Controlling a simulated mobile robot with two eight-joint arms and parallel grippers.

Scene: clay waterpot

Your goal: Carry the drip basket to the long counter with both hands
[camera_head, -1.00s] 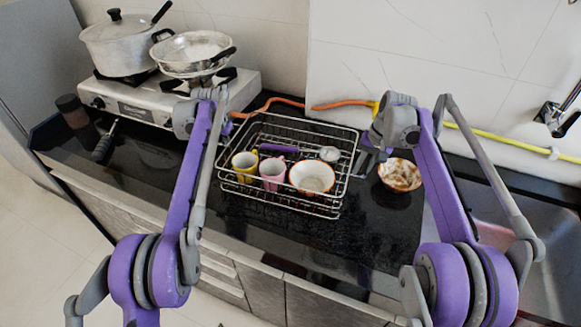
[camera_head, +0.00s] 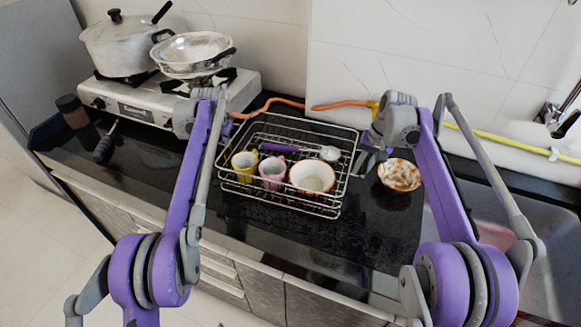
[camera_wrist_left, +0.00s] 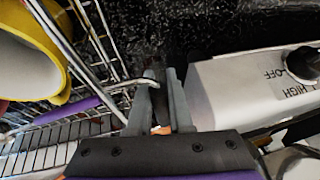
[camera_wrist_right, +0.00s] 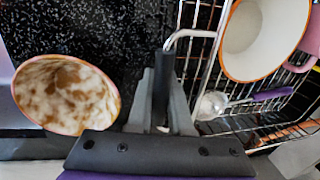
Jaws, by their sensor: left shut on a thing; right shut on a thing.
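The drip basket (camera_head: 337,210) is a silver wire rack on the black counter's left-middle part; I cannot tell whether its underside touches the counter. It holds a yellow cup (camera_head: 245,162), a pink cup (camera_head: 272,175), a white cup with an orange rim (camera_head: 312,178) and a purple-handled ladle (camera_head: 329,153). My left gripper (camera_wrist_left: 158,95) is shut on the basket's wire at its left end, beside the stove. My right gripper (camera_wrist_right: 162,92) is shut on the wire at its right end. In the head view the left fingertips are mostly hidden by the arm.
A bowl with brown patches (camera_head: 399,175) stands close to the right gripper. The stove (camera_head: 140,108) with a pot (camera_head: 117,48) and a pan (camera_head: 192,54) is at the left. An orange hose runs behind the basket. A sink (camera_head: 545,235) is at the right.

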